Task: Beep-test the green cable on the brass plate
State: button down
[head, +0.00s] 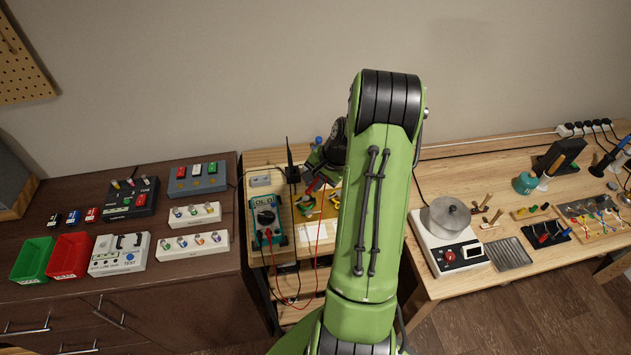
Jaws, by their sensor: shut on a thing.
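My gripper (316,178) points down over the middle bench, partly hidden behind my green arm. It is shut on what looks like the red test probe (315,187), small and partly covered by the fingers. A teal multimeter (266,217) lies just left of it, with its display seeming to read OL. A red lead (297,287) loops from the meter across the bench front and up toward the gripper. A brass-coloured plate (306,203) with small coloured parts lies close below the gripper. I cannot tell the green cable apart or whether the probe touches anything.
On the left bench stand a green bin (32,259), a red bin (69,256) and a white test box (119,254). A black upright stand (291,163) is close behind the gripper. On the right bench is a hotplate with a pot (445,217).

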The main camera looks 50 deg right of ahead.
jog(key=shift+f+b, duration=0.45)
jog(key=shift+f, duration=0.2)
dwell(2.3)
jog(key=shift+r, duration=0.1)
notch_tip(320, 180, up, 6)
jog(key=p, duration=0.5)
